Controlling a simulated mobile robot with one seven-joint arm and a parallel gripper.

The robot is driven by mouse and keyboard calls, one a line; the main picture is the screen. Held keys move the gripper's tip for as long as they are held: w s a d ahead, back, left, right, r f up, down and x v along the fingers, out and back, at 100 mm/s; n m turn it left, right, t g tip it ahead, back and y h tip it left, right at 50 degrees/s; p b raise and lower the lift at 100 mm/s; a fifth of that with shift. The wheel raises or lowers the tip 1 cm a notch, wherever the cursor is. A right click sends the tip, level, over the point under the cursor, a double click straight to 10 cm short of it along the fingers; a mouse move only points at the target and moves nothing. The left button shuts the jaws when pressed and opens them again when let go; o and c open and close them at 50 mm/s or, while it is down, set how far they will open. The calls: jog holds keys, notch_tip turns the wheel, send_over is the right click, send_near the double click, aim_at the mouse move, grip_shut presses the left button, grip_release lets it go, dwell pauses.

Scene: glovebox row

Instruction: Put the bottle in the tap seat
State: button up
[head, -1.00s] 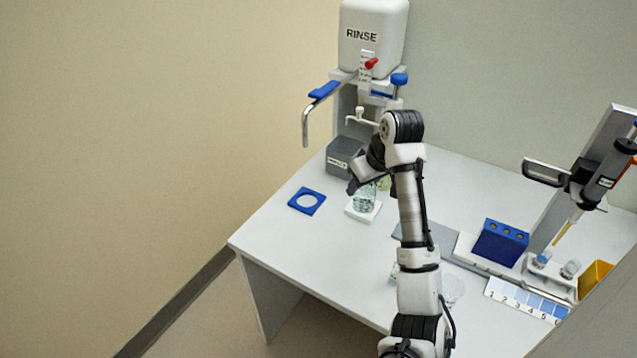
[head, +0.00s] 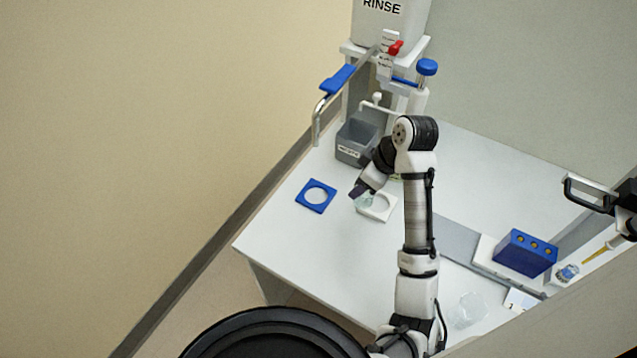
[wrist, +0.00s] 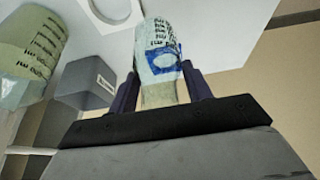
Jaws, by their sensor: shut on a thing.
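My gripper (head: 360,190) is shut on a clear bottle with printed marks. The bottle (wrist: 157,45) is between the fingers in the wrist view and shows small in the head view (head: 364,201). It is over the left edge of a white square seat with a round hole (head: 388,213), apparently raised off it. A blue square seat with a round hole (head: 304,205) lies left of it, below a bent metal spout (head: 317,125); I take it as the tap seat. Its blue shows through the bottle in the wrist view. The bottle's base is hard to make out.
A grey open box (head: 355,150) stands behind the seats. A greenish marked vessel (wrist: 28,50) is at the left of the wrist view. The RINSE tank (head: 395,25) and blue lever (head: 338,80) are above. A blue rack (head: 525,255) stands at right.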

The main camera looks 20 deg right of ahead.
jog(key=w+a+f+b, duration=0.4)
jog(key=w+a+f, duration=0.1)
jog(key=w+a, duration=0.1)
jog(key=shift+w, duration=0.85)
jog(key=shift+w+a+f+b, duration=0.7)
jog(key=shift+w+a+f, duration=0.3)
jog(key=shift+w+f, duration=0.25)
jog(key=shift+c, duration=0.4)
jog(key=shift+w+a+f, duration=0.15)
jog(key=shift+f, duration=0.05)
jog(key=shift+c, duration=1.7)
jog(key=o, duration=1.4)
jog(key=shift+r, duration=0.1)
